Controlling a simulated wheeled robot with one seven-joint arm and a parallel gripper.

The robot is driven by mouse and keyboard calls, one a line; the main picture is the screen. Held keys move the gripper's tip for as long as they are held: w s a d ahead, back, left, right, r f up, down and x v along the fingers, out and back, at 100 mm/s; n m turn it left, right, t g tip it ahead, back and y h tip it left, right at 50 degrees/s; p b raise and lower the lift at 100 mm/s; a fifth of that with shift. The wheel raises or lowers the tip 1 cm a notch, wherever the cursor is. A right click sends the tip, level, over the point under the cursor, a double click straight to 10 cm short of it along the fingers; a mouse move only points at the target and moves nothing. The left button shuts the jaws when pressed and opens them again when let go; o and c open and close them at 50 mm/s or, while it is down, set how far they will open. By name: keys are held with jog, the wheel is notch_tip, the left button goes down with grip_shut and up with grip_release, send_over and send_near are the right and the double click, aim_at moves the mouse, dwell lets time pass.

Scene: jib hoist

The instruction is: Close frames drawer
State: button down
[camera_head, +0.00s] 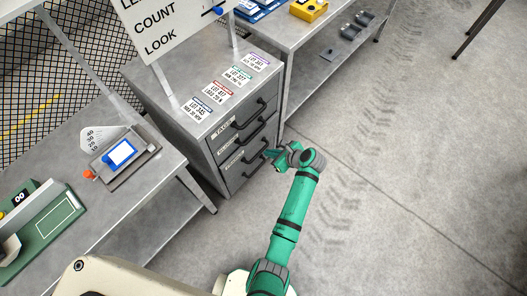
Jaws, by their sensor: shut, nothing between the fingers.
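A grey drawer cabinet (200,116) stands left of centre, with several drawers that have dark bar handles on the front facing right. The top drawer (224,127) carries a light label, and the drawers below carry labels too small to read surely. I cannot tell which one is the frames drawer. The lower drawer fronts (243,172) seem to stand out slightly, but how far is unclear. My gripper (271,155) is shut and empty, close to the front of the lower drawers near a handle. Whether it touches the drawer is hidden by the angle.
Several lot labels (217,88) lie on the cabinet top beneath a white sign (170,30). A bench with a blue device (119,154) stands at left. Another bench (270,32) with a yellow box (308,9) is behind. The concrete floor at right is clear.

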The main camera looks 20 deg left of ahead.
jog(key=d+r, duration=0.1)
send_near(231, 163)
jog(key=shift+y, duration=0.3)
jog(key=shift+x, duration=2.65)
jog(key=shift+s, duration=0.15)
